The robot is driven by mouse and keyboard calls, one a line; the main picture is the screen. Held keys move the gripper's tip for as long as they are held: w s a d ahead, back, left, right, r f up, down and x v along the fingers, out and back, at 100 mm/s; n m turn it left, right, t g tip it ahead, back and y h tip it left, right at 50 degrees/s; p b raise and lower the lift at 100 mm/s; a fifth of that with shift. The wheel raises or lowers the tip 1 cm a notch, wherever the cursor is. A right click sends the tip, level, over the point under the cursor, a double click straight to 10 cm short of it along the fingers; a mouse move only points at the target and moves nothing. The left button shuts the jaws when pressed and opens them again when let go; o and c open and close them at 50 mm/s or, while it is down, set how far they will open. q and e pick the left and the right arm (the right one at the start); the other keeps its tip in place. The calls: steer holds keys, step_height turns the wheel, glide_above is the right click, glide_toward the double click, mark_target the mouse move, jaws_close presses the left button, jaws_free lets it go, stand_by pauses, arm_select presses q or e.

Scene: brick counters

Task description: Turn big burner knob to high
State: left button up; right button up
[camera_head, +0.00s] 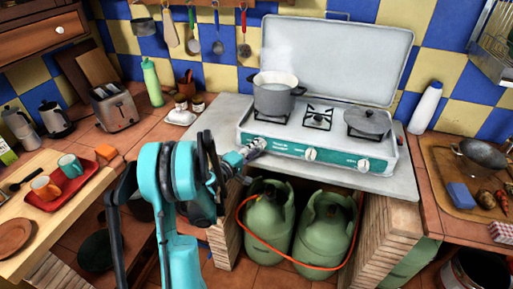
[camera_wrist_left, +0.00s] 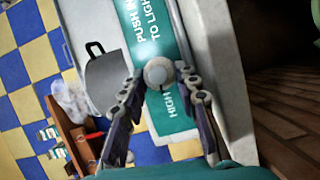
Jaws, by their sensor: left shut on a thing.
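The white stove (camera_head: 230,132) has a teal front panel with a row of round white knobs. My left gripper (camera_head: 249,149) reaches the left knob at the panel's left end and largely hides it in the head view. In the left wrist view, the pale round knob (camera_wrist_left: 158,72) sits between the two fingertips of my left gripper (camera_wrist_left: 160,76), which are shut on it. The panel (camera_wrist_left: 165,110) there reads "PUSH IN", "TO LIGH" and "HIGH". The middle knob (camera_head: 310,154) and right knob (camera_head: 363,164) are free. My right gripper is not in view.
A grey pot (camera_head: 274,97) stands on the left burner and a lidded pan (camera_head: 367,121) on the right one. Two green gas bottles (camera_head: 268,218) with an orange hose (camera_head: 300,262) stand below the counter. A toaster (camera_head: 115,108) is at the left.

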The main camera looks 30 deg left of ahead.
arm_select(q)
steer(key=shift+n, duration=0.5)
steer(key=o, duration=1.2)
steer(key=shift+d, duration=0.1)
steer(key=shift+c, duration=0.2)
